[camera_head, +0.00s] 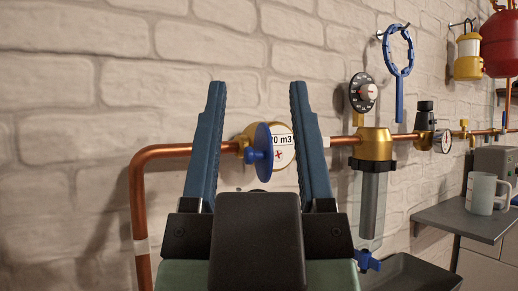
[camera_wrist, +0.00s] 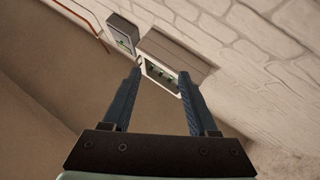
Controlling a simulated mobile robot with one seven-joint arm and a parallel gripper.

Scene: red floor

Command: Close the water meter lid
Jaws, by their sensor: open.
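The water meter (camera_head: 284,153) sits on a copper pipe along the wall in the head view. Its white dial, printed "0 m3" as far as it shows, is partly uncovered. The round blue lid (camera_head: 263,150) stands open at the dial's left side, seen nearly edge-on. My gripper (camera_head: 257,88) is open and empty, with blue fingers pointing up and away. In the picture its fingers lie left and right of the lid; the right one overlaps the dial's right edge. I see no contact. The wrist view also shows the open gripper (camera_wrist: 160,76), but I cannot make out the meter there.
The copper pipe (camera_head: 140,190) bends down at left. To the right are a brass filter housing (camera_head: 375,145) with a clear cylinder, a black dial knob (camera_head: 363,93), and a blue ring wrench (camera_head: 398,50) hanging above. A mug (camera_head: 481,193) stands on a shelf at far right.

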